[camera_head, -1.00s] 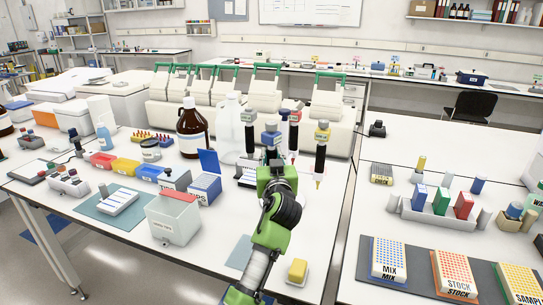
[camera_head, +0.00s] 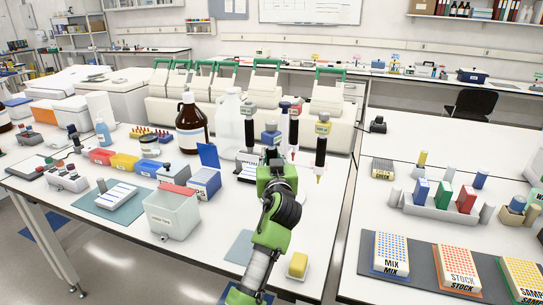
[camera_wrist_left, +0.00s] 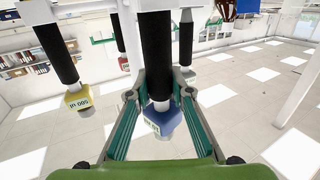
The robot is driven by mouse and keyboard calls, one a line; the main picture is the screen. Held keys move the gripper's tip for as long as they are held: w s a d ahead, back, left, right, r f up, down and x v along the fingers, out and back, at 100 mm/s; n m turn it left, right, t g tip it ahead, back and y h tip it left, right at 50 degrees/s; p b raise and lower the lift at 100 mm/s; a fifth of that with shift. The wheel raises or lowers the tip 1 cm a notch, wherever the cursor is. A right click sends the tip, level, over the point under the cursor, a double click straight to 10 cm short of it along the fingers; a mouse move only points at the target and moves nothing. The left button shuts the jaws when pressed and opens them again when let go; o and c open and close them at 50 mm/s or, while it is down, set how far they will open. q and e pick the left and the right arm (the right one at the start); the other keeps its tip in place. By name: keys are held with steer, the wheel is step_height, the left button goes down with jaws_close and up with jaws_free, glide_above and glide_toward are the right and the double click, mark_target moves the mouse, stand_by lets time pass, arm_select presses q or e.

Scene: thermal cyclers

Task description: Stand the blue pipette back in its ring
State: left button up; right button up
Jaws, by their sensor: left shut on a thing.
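The blue pipette has a blue head (camera_head: 271,134) and a black handle (camera_wrist_left: 155,55). My left gripper (camera_head: 272,162) is shut on it. In the left wrist view the blue head (camera_wrist_left: 164,119) shows between the two fingers (camera_wrist_left: 160,98). The pipette looks roughly upright. Its lower part is hidden behind my gripper in the head view. A grey-headed pipette (camera_head: 250,112), a red-labelled one (camera_head: 296,108) and a yellow-headed one (camera_head: 322,125) hang close around it. The ring is hidden or too small to make out. My right gripper is not in view.
A brown bottle (camera_head: 191,125) and a white jug (camera_head: 229,125) stand behind to the left. A blue-and-white tip box (camera_head: 204,182) with its lid up and an open bin (camera_head: 172,213) stand left of my arm. A yellow block (camera_head: 298,265) lies at the front.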

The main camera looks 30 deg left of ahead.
arm_select(q)
steer(key=o, duration=0.8)
steer(key=shift+c, duration=0.2)
steer(key=shift+f, duration=0.1)
steer(key=v, duration=1.2)
steer(key=shift+a, duration=0.1)
